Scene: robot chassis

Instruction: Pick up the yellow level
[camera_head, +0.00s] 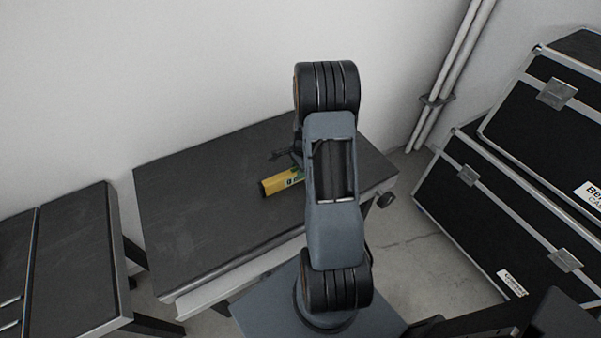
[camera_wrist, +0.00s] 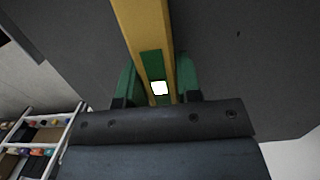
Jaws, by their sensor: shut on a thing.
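The yellow level (camera_head: 281,181) shows to the left of my arm in the head view, over the dark table top; my arm hides its right part. In the wrist view the yellow level (camera_wrist: 147,32) runs up from between the green fingers of my gripper (camera_wrist: 157,88). The level has a green patch and a bright white window near the fingers. My gripper is shut on the level, one finger on each side. I cannot tell whether the level touches the table top. The gripper is mostly hidden behind my arm in the head view.
The dark table (camera_head: 200,215) stands against the white wall. Another dark table (camera_head: 75,260) is at the left. Black cases (camera_head: 500,225) with metal edges are stacked at the right, near pipes (camera_head: 445,85). In the wrist view a rack with colourful items (camera_wrist: 38,152) shows at lower left.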

